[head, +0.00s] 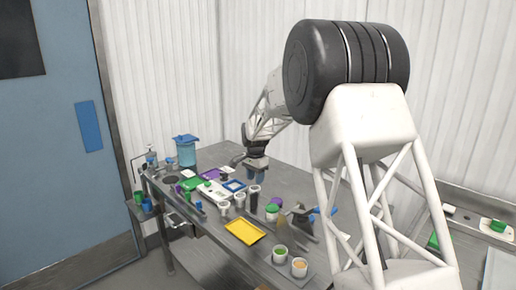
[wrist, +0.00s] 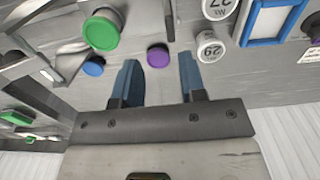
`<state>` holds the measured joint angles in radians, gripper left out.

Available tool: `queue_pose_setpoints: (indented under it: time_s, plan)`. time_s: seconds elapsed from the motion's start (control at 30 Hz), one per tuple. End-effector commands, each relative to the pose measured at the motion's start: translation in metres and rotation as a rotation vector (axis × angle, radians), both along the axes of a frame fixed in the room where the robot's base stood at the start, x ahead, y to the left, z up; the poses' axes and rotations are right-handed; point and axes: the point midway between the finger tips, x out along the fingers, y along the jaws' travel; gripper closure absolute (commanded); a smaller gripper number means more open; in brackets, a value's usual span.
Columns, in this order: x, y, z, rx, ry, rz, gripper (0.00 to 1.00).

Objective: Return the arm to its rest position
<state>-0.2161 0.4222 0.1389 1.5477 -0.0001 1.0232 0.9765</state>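My gripper (head: 250,162) hangs over the back part of the metal table (head: 285,180) in the head view, at the end of my white arm. In the wrist view my gripper (wrist: 160,72) shows two blue fingers standing apart with nothing held between them. A purple round lid (wrist: 158,56) appears just beyond the fingertips, below them, and looks apart from them. The fingertips are small and dark in the head view.
A yellow tray (head: 244,232) and cups with green (head: 280,254) and orange (head: 299,267) contents stand near the table's front. A blue-lidded container (head: 186,150) stands at the back left. A green-lidded container (wrist: 103,30) and a cup marked 29 (wrist: 209,47) flank the fingers.

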Motion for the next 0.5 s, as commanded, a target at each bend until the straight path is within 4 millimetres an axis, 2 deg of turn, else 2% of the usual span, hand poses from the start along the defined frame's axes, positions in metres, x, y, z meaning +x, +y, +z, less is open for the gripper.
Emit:
queue_pose_setpoints:
  time_s: [0.27, 0.5]
  plan:
    - [-0.048, -0.029, 0.044, 0.002, -0.023, 0.067, 0.62]
    - [-0.099, -0.057, 0.078, 0.001, -0.044, 0.135, 0.62]
